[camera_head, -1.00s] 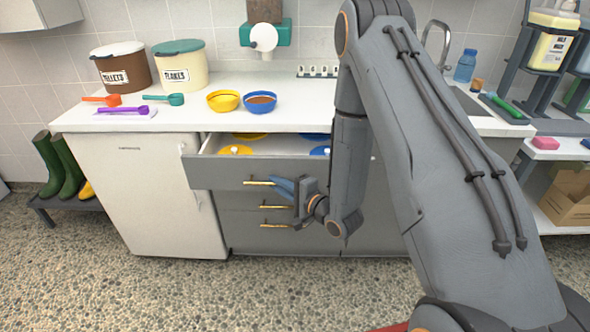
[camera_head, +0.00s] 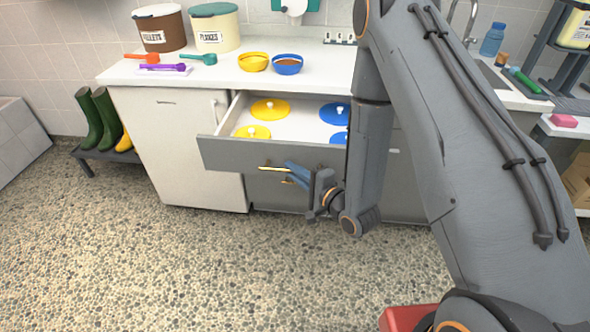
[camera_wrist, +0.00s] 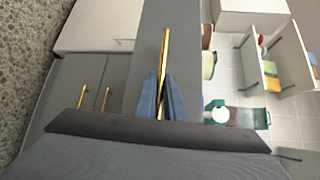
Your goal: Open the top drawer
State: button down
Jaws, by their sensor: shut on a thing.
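The top drawer (camera_head: 230,153) has a grey front and stands pulled well out from the cabinet. Yellow lids (camera_head: 270,108) and blue lids (camera_head: 334,113) with white knobs lie inside it. In the wrist view the blue fingers (camera_wrist: 161,95) close around the long brass handle (camera_wrist: 165,50). My arm hides the right end of the drawer.
Lower drawers with brass handles (camera_wrist: 82,95) sit below, shut. A white fridge (camera_head: 180,140) stands to the left. The counter (camera_head: 215,76) holds bins, scoops and two bowls. Boots (camera_head: 108,120) stand on a low rack at the left. The pebbled floor in front is clear.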

jog(key=shift+d, duration=0.1)
jog(key=c, duration=2.1)
grip_release()
jog(key=shift+b+v, duration=0.7)
jog(key=shift+v, duration=3.2)
